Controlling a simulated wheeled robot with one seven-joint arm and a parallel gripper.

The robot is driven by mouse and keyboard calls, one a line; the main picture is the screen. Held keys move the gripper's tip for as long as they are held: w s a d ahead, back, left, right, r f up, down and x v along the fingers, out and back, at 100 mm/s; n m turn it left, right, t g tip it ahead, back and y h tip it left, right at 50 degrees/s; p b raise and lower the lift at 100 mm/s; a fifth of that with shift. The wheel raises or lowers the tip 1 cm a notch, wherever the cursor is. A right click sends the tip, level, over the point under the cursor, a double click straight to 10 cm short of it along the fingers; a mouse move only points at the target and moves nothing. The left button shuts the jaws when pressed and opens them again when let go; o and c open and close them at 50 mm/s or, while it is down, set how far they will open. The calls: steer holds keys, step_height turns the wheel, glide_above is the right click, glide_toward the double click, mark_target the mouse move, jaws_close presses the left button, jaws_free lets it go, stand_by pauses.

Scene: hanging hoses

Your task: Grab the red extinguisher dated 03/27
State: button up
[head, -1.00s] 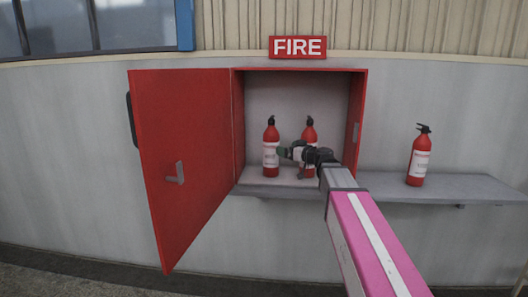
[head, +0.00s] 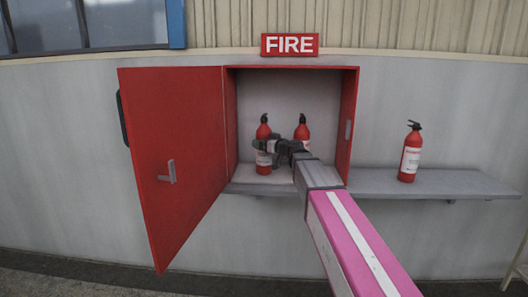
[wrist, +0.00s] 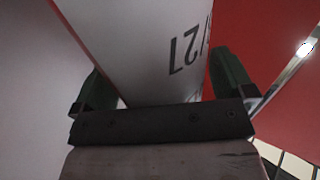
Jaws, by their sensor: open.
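Two red extinguishers with white labels stand upright in the open red cabinet. My gripper (head: 268,146) is at the left extinguisher (head: 263,131) and hides its middle. The right extinguisher (head: 302,132) is partly hidden behind my arm. In the wrist view, an extinguisher's white label (wrist: 150,50) lies between the two dark green fingers of my gripper (wrist: 160,88). Part of its print reads "/27", upside down; the rest of the date is out of sight. The fingers are open, one on each side of the body, with no clear grip on it.
A third red extinguisher (head: 410,157) stands on the grey shelf (head: 460,182) to the right, outside the cabinet. The cabinet door (head: 165,125) is swung open to the left. The cabinet's right wall (head: 348,120) is close to my arm.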

steer(key=shift+w, duration=0.1)
steer(key=c, duration=1.7)
steer(key=shift+r, duration=0.1)
